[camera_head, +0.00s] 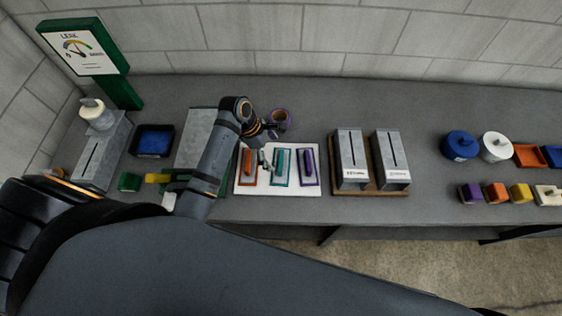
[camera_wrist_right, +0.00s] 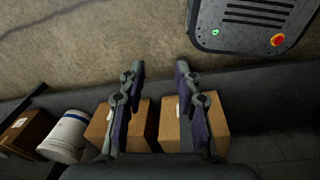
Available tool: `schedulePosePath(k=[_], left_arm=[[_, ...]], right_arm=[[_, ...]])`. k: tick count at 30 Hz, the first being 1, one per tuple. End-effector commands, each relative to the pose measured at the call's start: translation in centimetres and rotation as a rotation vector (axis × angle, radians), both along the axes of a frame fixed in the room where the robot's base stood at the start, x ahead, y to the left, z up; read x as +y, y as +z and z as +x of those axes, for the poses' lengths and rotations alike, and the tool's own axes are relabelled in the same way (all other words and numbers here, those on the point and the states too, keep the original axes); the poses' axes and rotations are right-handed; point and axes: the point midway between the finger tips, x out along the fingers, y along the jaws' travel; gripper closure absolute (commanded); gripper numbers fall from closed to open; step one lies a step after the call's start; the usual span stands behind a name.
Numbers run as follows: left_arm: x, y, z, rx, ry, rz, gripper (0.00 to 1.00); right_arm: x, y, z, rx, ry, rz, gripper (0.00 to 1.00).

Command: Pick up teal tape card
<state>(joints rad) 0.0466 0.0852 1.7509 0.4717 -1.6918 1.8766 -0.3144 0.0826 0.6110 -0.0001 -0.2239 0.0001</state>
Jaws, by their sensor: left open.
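The teal tape card (camera_head: 282,170) lies on a white mat (camera_head: 290,190) on the bench, between an orange tape card (camera_head: 248,172) and a purple tape card (camera_head: 308,172). Each card carries a raised strip.
Two grey slotted boxes (camera_head: 352,181) stand on a wooden base right of the mat. In the right wrist view, cardboard boxes (camera_wrist_right: 180,132) and a white bucket (camera_wrist_right: 66,137) lie below my right gripper.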

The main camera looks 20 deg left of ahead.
Motion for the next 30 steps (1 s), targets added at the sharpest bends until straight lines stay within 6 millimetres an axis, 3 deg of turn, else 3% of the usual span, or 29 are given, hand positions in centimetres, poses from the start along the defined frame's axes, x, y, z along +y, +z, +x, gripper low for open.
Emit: schedulePosePath(k=[5,9,13,18,25,30], left_arm=[[-0.6,-1.3,0.2,-0.001,-0.001,0.0,0.0],[-0.9,-1.7,0.1,0.002,-0.001,-0.001,0.0],[-2.1,-3.5,0.0,0.004,0.0,-0.003,0.0],[-2.8,-5.8,0.3,0.0,0.0,-0.001,0.0],[-2.8,-6.1,0.3,-0.002,0.0,0.0,0.0],[-2.8,-6.1,0.3,-0.002,0.0,0.0,0.23]], right_arm=[[0.0,0.3,-0.1,0.001,0.0,0.0,0.67],[0.0,1.0,2.1,-0.032,0.001,0.001,0.67],[0.2,2.4,3.4,-0.053,0.001,0.002,0.67],[0.4,2.4,2.6,-0.04,0.0,0.004,0.67],[0.4,2.2,1.0,-0.016,0.0,0.005,0.67],[0.4,2.2,1.2,-0.02,0.0,0.005,0.67]])
